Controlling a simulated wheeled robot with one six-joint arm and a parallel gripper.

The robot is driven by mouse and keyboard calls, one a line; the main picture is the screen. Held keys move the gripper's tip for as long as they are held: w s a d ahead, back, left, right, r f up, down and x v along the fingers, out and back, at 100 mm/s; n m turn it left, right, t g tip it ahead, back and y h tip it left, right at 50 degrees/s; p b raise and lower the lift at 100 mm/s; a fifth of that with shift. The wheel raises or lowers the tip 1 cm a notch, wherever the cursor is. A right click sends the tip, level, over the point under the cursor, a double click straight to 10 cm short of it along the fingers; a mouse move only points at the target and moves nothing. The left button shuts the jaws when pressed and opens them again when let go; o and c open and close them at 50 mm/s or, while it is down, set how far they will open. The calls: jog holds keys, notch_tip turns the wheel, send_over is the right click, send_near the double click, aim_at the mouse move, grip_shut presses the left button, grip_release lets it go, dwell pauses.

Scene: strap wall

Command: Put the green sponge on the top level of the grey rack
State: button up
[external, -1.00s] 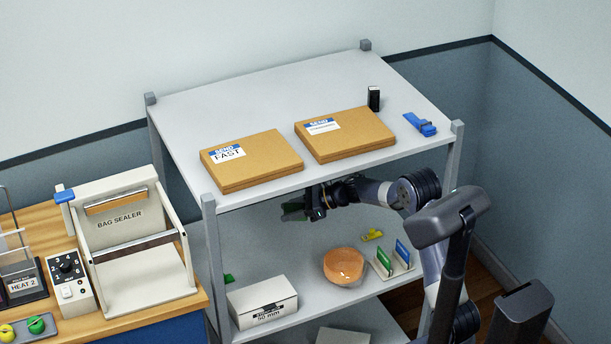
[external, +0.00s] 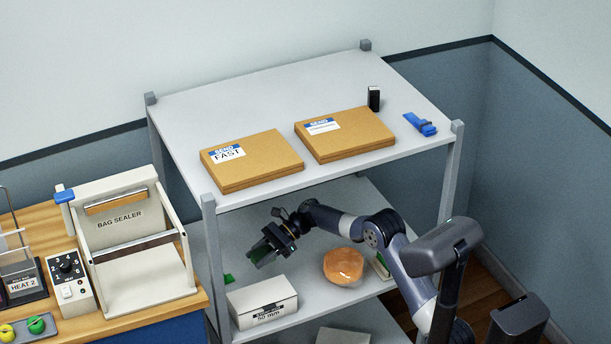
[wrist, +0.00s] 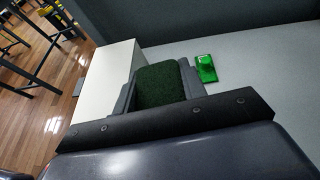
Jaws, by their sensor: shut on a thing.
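My gripper (external: 264,250) is shut on the green sponge (external: 262,257), a dark green rough block. The sponge also shows between the fingers in the wrist view (wrist: 160,83). My gripper is tilted downward, in front of and below the top level's front edge, above the middle level and behind the white box. The grey rack's top level (external: 270,100) is a flat pale board with raised corner posts. It has bare surface along its back and left side.
Two cardboard boxes (external: 250,165) (external: 345,140), a black block (external: 374,98) and a blue item (external: 420,124) lie on the top level. The middle level holds a white box (external: 262,302), an orange bowl (external: 343,266) and a glossy green item (wrist: 200,68).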

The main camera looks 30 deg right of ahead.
aim_at(261, 279)
notch_tip(261, 279, down, 10)
jog(key=shift+r+b, duration=0.25)
jog(key=shift+b, duration=0.6)
jog(key=shift+f, duration=0.1)
jog(key=shift+f, duration=0.1)
jog(key=o, duration=0.9)
jog(key=shift+f+b, duration=0.1)
jog(key=shift+b, duration=0.2)
jog(key=p+v, duration=0.2)
jog(key=v, duration=0.8)
jog(key=shift+w+d+f, duration=0.1)
jog(key=shift+d+f, duration=0.05)
jog(key=shift+o, duration=0.7)
jog(key=shift+d, duration=0.35)
